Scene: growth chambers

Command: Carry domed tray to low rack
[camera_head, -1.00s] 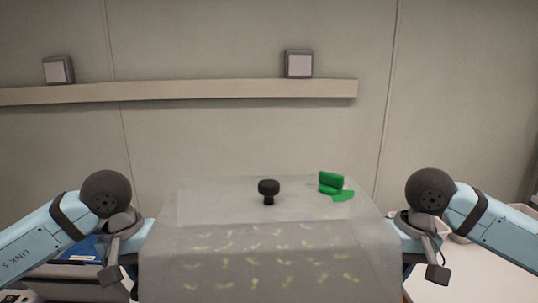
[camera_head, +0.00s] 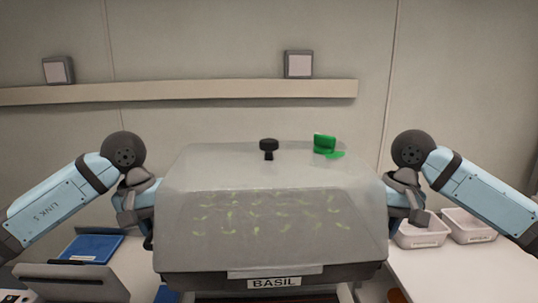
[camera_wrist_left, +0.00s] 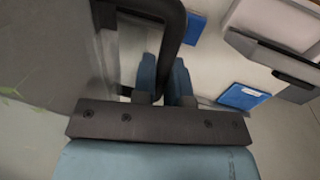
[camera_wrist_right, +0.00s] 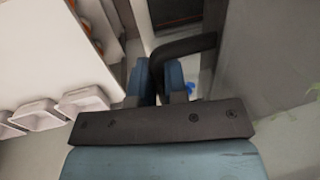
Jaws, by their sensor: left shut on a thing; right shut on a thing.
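The domed tray has a clear, hazy dome (camera_head: 270,170) with a black knob and a green vent on top. Small green seedlings show through it. Its dark base (camera_head: 200,285) carries a label reading BASIL. My left gripper (camera_wrist_left: 165,75) is shut on the black handle (camera_wrist_left: 175,25) at the tray's left side. My right gripper (camera_wrist_right: 160,78) is shut on the black handle (camera_wrist_right: 185,43) at its right side. In the head view both gripper tips are partly hidden beside the dome. The tray looks about level. I cannot make out the low rack for certain.
A white table (camera_head: 455,275) on the right bears two pale bins (camera_head: 422,232). A blue flat item (camera_head: 92,247) and a grey device (camera_head: 70,285) are at the left. A wall ledge (camera_head: 180,90) with two small boxes runs behind.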

